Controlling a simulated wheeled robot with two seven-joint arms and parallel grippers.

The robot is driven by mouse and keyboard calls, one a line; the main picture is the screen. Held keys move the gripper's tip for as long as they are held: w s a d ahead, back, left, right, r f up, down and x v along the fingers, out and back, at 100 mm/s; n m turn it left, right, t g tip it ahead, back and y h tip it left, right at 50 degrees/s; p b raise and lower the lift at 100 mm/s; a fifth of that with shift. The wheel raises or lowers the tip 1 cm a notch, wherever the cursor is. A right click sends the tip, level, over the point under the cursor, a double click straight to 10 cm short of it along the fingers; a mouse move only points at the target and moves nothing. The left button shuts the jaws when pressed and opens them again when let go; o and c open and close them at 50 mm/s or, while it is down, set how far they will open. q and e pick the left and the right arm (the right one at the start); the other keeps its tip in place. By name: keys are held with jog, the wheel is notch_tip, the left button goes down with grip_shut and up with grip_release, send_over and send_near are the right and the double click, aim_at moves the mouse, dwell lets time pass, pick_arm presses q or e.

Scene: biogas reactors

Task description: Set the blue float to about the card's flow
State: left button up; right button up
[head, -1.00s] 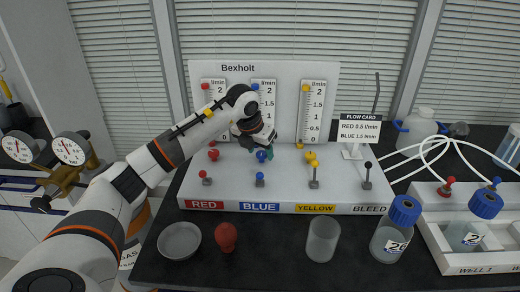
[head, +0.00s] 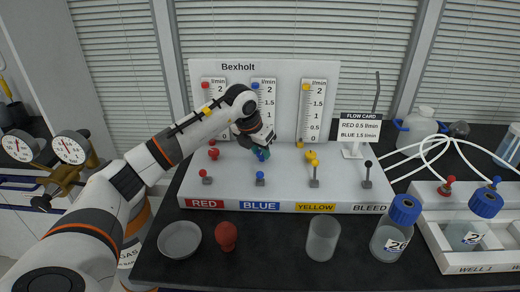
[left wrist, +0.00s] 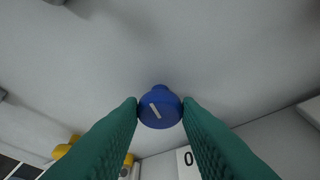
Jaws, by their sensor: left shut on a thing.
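The blue knob (left wrist: 160,108) is between the teal fingers of my left gripper (left wrist: 160,112) in the left wrist view, with a white mark on its face running diagonally. My left gripper (head: 262,153) is shut on it at the panel. The blue float (head: 255,86) sits near the top of the blue scale (head: 267,98), above the 2 mark; my wrist hides the scale's lower left part. The flow card (head: 359,129) reads RED 0.5 l/min and BLUE 1.5 l/min. My right gripper is not in view.
The red float (head: 205,85) and yellow float (head: 306,87) are also high on their scales. Toggle levers stand along the panel front, including the blue lever (head: 260,177).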

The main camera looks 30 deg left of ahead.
pick_arm(q)
jog(key=o, duration=1)
jog(key=shift+c, duration=0.2)
jog(key=v, duration=1.2)
jog(key=shift+d, duration=0.1)
